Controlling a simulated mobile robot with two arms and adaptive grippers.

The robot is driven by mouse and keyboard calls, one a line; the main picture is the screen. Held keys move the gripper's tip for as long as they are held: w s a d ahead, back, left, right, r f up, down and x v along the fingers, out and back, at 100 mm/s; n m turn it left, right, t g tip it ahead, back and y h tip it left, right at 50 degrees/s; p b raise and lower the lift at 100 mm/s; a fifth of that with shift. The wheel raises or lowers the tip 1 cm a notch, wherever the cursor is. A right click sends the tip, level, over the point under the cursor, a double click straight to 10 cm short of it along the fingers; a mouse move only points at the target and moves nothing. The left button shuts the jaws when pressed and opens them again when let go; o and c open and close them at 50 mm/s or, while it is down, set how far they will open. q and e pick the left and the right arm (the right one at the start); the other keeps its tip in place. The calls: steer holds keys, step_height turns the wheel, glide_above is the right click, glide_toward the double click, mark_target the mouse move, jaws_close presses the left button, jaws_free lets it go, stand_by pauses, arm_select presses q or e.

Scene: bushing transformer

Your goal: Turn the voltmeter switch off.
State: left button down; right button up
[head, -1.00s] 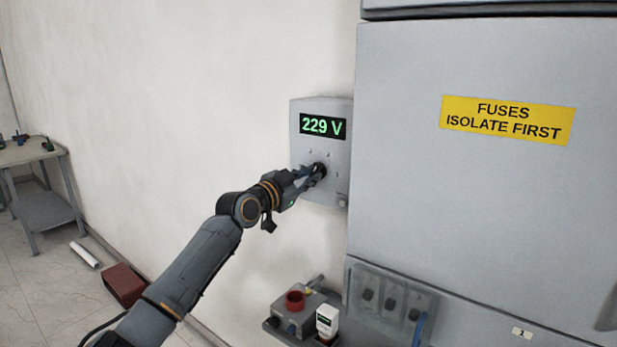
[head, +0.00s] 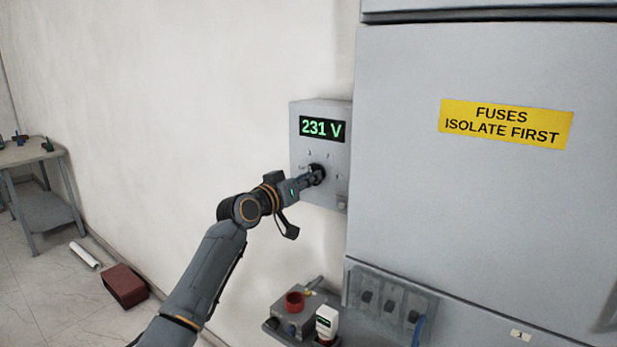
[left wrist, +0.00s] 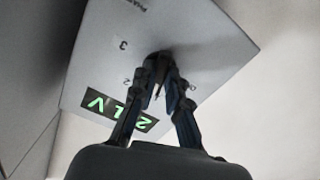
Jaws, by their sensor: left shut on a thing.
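The voltmeter (head: 302,150) is a grey box on the wall with a green lit display (head: 322,128) reading 231 V. Its black rotary switch (head: 318,173) sits below the display among small position marks. My left gripper (head: 311,177) is shut on the switch knob and partly hides it. In the left wrist view, the two fingers (left wrist: 162,85) close around the dark knob (left wrist: 160,62), with the panel (left wrist: 205,55) and the marks 2 and 3 tilted in view. The knob's exact pointer position is hard to tell. My right gripper is not in view.
A large grey cabinet (head: 400,180) with a yellow fuse warning label (head: 506,123) stands right of the voltmeter. Below are a shelf with a red-topped grey box (head: 294,301), a white device (head: 327,321) and a switch row (head: 389,300). A dark red box (head: 124,286) lies on the floor.

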arm_select(q)
steer(key=shift+r+n+p, duration=0.2)
steer(key=shift+n+p, duration=3.4)
steer(key=shift+n, duration=3.6)
steer(key=shift+d, duration=0.1)
steer(key=c, duration=1.3)
jaws_free()
steer(key=shift+f, duration=0.1)
steer(key=shift+c, duration=0.2)
steer(key=v, duration=1.2)
